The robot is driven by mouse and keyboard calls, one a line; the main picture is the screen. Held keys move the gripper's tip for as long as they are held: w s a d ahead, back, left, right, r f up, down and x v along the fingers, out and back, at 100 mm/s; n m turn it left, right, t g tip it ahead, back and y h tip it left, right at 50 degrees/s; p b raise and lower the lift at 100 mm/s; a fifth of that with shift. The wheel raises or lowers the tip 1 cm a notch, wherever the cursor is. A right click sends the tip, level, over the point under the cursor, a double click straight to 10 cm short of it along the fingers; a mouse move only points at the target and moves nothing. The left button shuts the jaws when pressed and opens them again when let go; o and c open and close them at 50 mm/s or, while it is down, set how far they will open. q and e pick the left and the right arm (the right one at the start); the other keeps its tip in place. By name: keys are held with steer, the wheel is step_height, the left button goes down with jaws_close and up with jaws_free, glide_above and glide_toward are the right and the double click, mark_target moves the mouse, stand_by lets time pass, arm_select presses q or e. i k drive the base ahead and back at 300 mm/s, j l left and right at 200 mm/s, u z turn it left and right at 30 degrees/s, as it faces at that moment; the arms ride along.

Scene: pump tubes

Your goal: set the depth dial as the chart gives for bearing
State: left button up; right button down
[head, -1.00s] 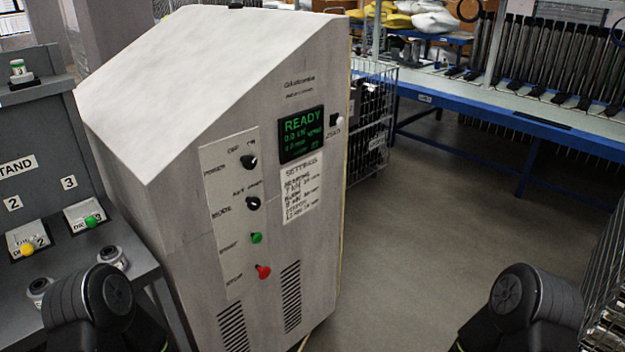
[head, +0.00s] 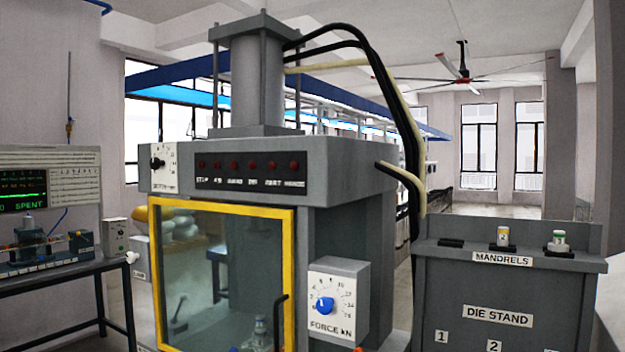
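The depth dial (head: 156,163) appears to be the small black knob on a white panel at the upper left of the grey press (head: 345,160). Its label below is too blurred to read surely, and its setting is too small to tell. A larger blue knob (head: 324,305) on a white box at the press's right is labelled FORCE kN. A white settings chart is not in view now. Neither of my grippers shows in the head view.
The press has a yellow-framed glass door (head: 288,270) with a dark handle. The die stand (head: 500,300), with mandrels on top, stands at the right. A bench (head: 60,270) with a screen reading SPENT (head: 22,192) is at the left.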

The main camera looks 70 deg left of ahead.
mark_target(155, 163)
steer(key=k+j+u, duration=0.1)
steer(key=u, duration=0.35)
steer(key=k+j+u, duration=0.1)
steer(key=j+u, duration=0.15)
steer(key=u, duration=0.25)
steer(key=k+j+u, duration=0.15)
steer(key=j, duration=0.5)
steer(key=k+j+u, duration=0.2)
steer(key=j, duration=0.45)
steer(key=j+u, duration=0.15)
steer(key=j, duration=0.5)
